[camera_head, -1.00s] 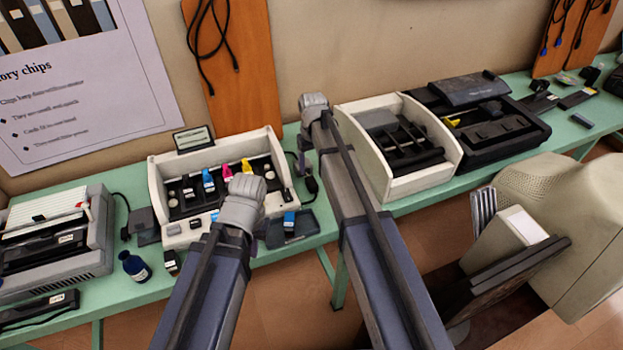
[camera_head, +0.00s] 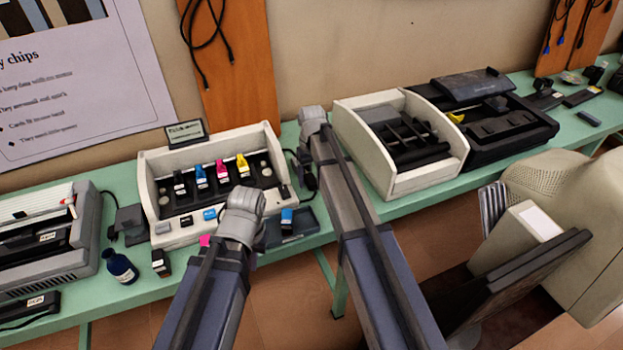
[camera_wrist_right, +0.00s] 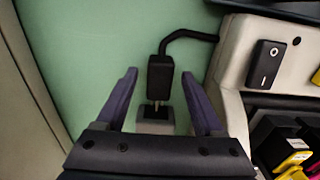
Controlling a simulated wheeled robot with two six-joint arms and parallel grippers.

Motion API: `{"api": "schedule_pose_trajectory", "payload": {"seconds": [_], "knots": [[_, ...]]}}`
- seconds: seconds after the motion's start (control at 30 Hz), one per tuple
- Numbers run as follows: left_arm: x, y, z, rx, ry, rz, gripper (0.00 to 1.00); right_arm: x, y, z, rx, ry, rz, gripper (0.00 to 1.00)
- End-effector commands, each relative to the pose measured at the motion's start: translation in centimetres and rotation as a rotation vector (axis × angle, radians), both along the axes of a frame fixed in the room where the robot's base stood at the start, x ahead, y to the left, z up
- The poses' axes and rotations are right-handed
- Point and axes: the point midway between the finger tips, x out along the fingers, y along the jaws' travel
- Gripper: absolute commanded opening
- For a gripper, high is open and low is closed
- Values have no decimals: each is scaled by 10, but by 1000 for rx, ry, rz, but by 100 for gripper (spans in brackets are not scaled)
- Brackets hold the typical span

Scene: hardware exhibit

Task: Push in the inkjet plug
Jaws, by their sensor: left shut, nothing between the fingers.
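The inkjet printer (camera_head: 160,238) is an open cream box with coloured cartridges on the green table. In the right wrist view, the black plug (camera_wrist_right: 160,74) has its cable running to the printer side. Its metal prongs show between it and a grey socket block (camera_wrist_right: 155,126); I cannot tell how deep they sit. My right gripper (camera_wrist_right: 159,76) is open, with one purple finger on each side of the plug, apart from it. In the head view it (camera_head: 313,118) is right of the printer. My left gripper (camera_head: 246,203) is shut and empty before the printer's front.
The printer's power switch (camera_wrist_right: 268,64) is beside the plug. A blue bottle (camera_head: 121,267) and a grey machine (camera_head: 60,262) stand at left. Another cream open box (camera_head: 455,150) and a black device (camera_head: 535,128) stand at right. A wooden cable board (camera_head: 240,95) rises behind.

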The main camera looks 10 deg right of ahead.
Motion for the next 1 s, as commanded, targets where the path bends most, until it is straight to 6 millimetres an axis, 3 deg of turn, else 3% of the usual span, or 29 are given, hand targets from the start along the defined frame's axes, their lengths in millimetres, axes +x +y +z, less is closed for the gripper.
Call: {"api": "schedule_pose_trajectory", "payload": {"seconds": [0.07,0.6,1.0], "knots": [[0,0,0,0,0,0,0,0,0,0,0,0,0,62],[0,0,0,0,0,0,0,0,0,0,0,0,0,1],[0,0,0,0,0,0,0,0,0,0,0,0,0,0]]}}
